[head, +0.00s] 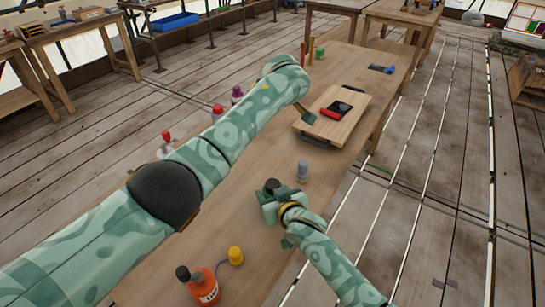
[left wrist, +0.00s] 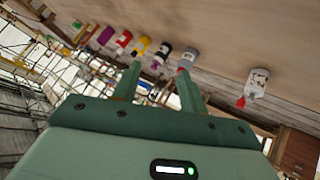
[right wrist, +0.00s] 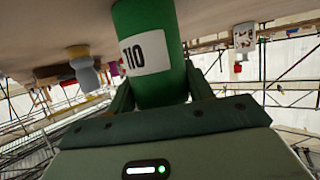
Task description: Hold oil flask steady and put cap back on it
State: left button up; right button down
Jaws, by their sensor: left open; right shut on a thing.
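A green cylindrical flask, its white label reading "110", fills the middle of the right wrist view (right wrist: 142,55). My right gripper (head: 276,200) is shut on this flask, which sits at or just above the bench top. A dark round top (head: 271,184) shows above the right gripper in the head view; I cannot tell whether it is a cap or the flask's neck. A small grey piece (head: 303,170) stands on the bench beyond the right gripper; I cannot tell whether it is the cap. My left gripper (left wrist: 158,85) is open and empty, with no object between its fingers.
The long wooden bench (head: 340,190) carries a board (head: 345,120) with a red and black item. An orange bottle (head: 203,287) with a black top and a yellow-topped piece (head: 236,255) stand at the near end. Several bottles, including one with a red top (head: 167,138), line the left side.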

pick_arm(q)
jog(key=s+f+n+g, duration=0.3)
jog(key=s+f+g, duration=0.2)
jog(key=s, duration=0.1)
jog(key=g+h, duration=0.1)
jog(key=g, duration=0.3)
send_over(273, 183)
jog(key=shift+w+f+n, duration=0.2)
jog(key=shift+f, duration=0.3)
jog(key=shift+w+f+n, duration=0.2)
jog(key=shift+f, duration=0.25)
jog(key=shift+s, duration=0.45)
jog(key=shift+f, duration=0.15)
jog(key=shift+f, duration=3.9)
